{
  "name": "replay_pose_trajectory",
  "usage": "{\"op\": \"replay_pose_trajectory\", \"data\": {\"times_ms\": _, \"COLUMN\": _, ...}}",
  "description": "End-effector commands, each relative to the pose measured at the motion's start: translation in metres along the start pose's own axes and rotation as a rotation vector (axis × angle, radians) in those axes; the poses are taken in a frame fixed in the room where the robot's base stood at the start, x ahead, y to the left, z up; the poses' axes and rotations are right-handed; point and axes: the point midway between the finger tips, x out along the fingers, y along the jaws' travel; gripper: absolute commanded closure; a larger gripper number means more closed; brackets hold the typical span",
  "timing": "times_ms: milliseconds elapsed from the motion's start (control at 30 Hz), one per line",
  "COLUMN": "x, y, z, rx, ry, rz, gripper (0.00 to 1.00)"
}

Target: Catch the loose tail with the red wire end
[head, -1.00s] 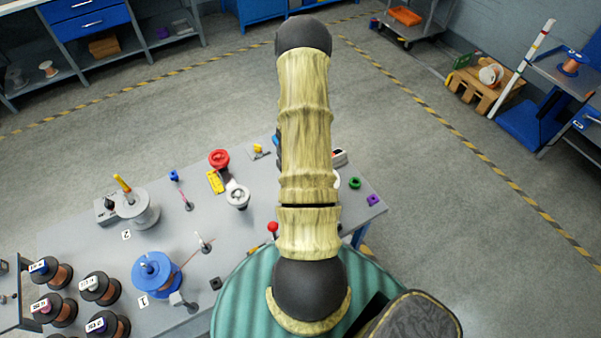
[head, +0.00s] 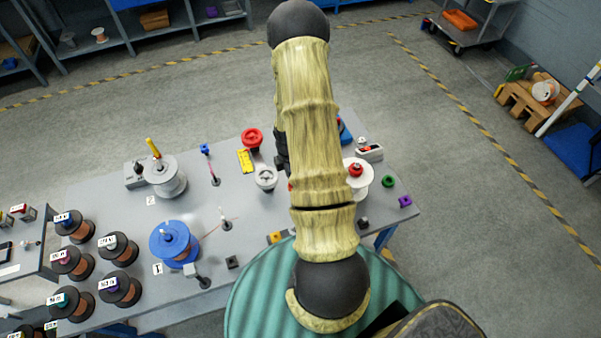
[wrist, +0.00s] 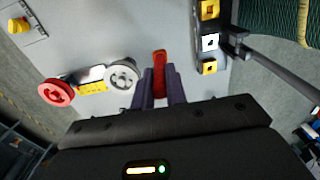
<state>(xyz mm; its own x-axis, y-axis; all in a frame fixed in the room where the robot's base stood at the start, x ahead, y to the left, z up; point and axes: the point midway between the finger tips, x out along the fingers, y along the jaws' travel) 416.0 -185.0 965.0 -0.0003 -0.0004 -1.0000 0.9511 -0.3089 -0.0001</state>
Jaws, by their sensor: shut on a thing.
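My gripper (wrist: 160,88) is shut on a red piece (wrist: 159,62) that stands up between its two purple fingers in the wrist view. I take this piece for the red wire end. In the head view my arm covers most of the gripper, with a small bit of red (head: 290,187) at the arm's edge. A blue spool (head: 170,241) at mark 1 has a thin reddish line near it, toward a small post (head: 226,224). I cannot make out the loose tail for certain.
A grey pulley (wrist: 121,76) and a red pulley (wrist: 56,92) are left of the fingers, with a yellow plate (wrist: 92,87) between them. Blocks (wrist: 209,67) on a dark rail are to the right. A grey spool (head: 166,180) and several dark spools (head: 119,248) stand on the left.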

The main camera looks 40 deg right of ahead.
Motion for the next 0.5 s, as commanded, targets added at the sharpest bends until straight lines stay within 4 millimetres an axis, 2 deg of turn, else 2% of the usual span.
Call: {"op": "replay_pose_trajectory", "data": {"times_ms": 500, "x": 0.015, "y": 0.004, "z": -0.058, "rx": -0.003, "ry": 0.000, "rz": 0.001, "gripper": 1.00}}
